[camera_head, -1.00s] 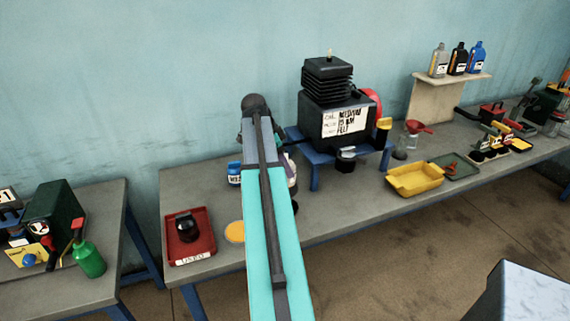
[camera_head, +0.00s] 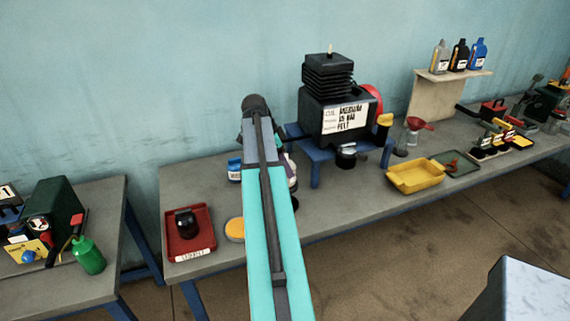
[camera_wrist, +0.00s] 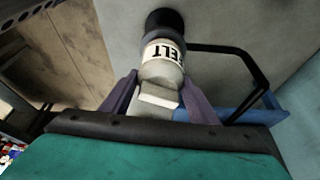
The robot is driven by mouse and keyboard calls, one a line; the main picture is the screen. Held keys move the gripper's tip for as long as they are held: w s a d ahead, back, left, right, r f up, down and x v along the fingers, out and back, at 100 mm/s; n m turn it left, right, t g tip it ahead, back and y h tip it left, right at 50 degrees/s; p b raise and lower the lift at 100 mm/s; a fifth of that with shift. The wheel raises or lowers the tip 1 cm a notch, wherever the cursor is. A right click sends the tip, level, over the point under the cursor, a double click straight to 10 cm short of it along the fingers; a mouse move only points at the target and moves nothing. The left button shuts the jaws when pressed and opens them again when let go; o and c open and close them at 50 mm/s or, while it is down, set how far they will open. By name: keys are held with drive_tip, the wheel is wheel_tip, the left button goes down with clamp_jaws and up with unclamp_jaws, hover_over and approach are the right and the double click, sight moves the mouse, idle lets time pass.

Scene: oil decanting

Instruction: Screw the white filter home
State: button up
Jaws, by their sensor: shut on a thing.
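In the wrist view a white filter (camera_wrist: 163,65) with a black FELT label sits between the purple fingers of my gripper (camera_wrist: 152,97), which is shut on it. A dark round shape (camera_wrist: 165,20) shows at its far end; I cannot tell whether they touch. In the head view my arm hides most of the gripper and filter. The black machine (camera_head: 338,115) stands on a blue stand (camera_head: 315,170) to the right of the arm's end. Its card also reads FELT. A black round part (camera_head: 346,158) shows under the machine. The filter's thread is not visible.
A red tray (camera_head: 205,243) with a black part (camera_head: 186,222) lies left of my arm. A yellow disc (camera_head: 235,229) lies beside the arm. A bent black bar (camera_wrist: 230,50) passes right of the filter.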

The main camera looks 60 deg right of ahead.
drive_tip(key=o, duration=1)
drive_tip(key=shift+f, duration=0.1)
drive_tip(key=shift+b+v, duration=1.65)
drive_tip(key=shift+v, duration=5.35)
